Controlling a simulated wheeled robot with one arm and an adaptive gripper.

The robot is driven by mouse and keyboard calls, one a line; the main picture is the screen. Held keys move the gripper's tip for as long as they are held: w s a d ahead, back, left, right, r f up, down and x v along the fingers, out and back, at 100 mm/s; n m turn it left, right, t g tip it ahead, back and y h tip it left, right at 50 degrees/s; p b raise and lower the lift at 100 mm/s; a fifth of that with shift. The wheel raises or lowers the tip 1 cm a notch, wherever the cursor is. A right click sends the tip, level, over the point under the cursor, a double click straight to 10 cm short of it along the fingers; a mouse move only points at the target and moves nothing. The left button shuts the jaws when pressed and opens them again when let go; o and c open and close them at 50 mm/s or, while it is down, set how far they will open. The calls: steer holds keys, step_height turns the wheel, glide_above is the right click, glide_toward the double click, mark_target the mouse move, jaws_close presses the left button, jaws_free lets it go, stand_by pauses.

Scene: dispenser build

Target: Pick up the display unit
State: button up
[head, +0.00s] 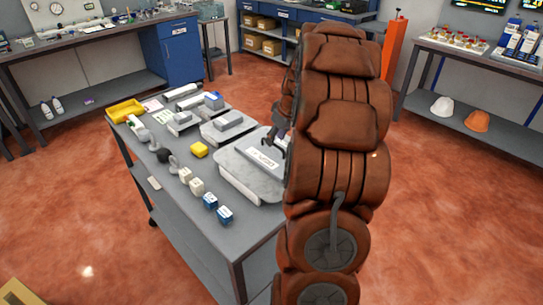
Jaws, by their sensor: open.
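A pale flat box with dark lettering (265,161) lies on a rounded light grey base (235,172) on the right part of the grey cart. It may be the display unit, but I cannot tell for sure at this size. My gripper (275,140) is dark and points down just above or beside the lettered box's far end. It is open, with no object visible in it. My large brown arm hides part of the gripper, the right edge of the base and the cart behind it.
A workbench (95,37) stands back left, another (465,55) right. Red floor is open around the cart.

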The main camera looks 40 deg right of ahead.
mark_target(270, 153)
steer(key=shift+d+p+x, duration=0.15)
steer(key=shift+p+x, duration=0.45)
steer(key=shift+x, duration=0.65)
steer(key=shift+d+p+x, duration=0.1)
steer(key=shift+p+x, duration=0.45)
steer(key=shift+x, duration=0.65)
steer(key=shift+w, duration=0.1)
jaws_close()
